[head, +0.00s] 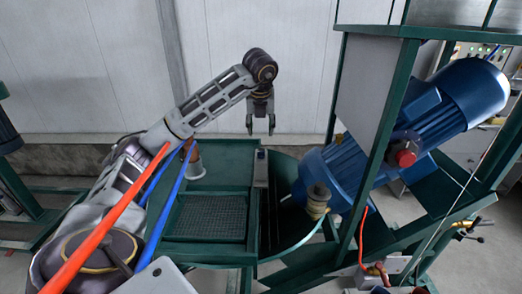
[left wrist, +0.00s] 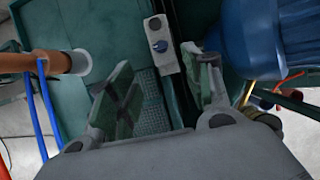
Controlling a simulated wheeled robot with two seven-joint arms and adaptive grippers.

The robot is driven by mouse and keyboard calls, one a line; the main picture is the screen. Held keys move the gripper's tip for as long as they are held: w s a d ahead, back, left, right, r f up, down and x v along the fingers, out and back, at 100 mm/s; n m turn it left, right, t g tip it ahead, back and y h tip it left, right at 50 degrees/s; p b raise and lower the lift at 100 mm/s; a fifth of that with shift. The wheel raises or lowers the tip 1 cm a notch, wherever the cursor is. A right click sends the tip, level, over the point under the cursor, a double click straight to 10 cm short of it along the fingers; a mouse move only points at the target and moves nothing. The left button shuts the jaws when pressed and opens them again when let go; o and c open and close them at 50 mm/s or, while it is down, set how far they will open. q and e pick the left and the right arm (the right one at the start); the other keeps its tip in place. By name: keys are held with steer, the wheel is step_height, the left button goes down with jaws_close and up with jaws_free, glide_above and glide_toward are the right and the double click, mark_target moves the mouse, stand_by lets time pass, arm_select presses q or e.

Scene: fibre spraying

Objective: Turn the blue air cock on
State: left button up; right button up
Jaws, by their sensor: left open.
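The blue air cock (left wrist: 160,46) shows in the left wrist view as a small dark blue knob on a narrow pale block (left wrist: 166,58). A second dark round fitting (left wrist: 155,23) sits above it on the same block. In the head view the block (head: 261,172) stands upright on the green frame, and the knob is too small to make out clearly. My left gripper (head: 261,130) is open and empty, pointing down above the block. In the left wrist view its two fingers (left wrist: 160,72) stand apart, with the block between and beyond their tips. My right gripper is not in view.
A large blue motor (head: 465,92) and blue housing stand right of the block. A red button (head: 405,157) is on the machine. Orange (head: 108,215) and blue (head: 168,205) hoses cross in front of my left arm. A green post (head: 380,140) rises at right.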

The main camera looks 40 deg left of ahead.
mark_target(261, 152)
arm_select(q)
steer(key=p+x, duration=0.2)
steer(key=x, duration=1)
steer(key=shift+x, duration=0.9)
steer(key=shift+c, duration=0.3)
steer(key=c, duration=0.9)
steer(key=shift+c, duration=0.4)
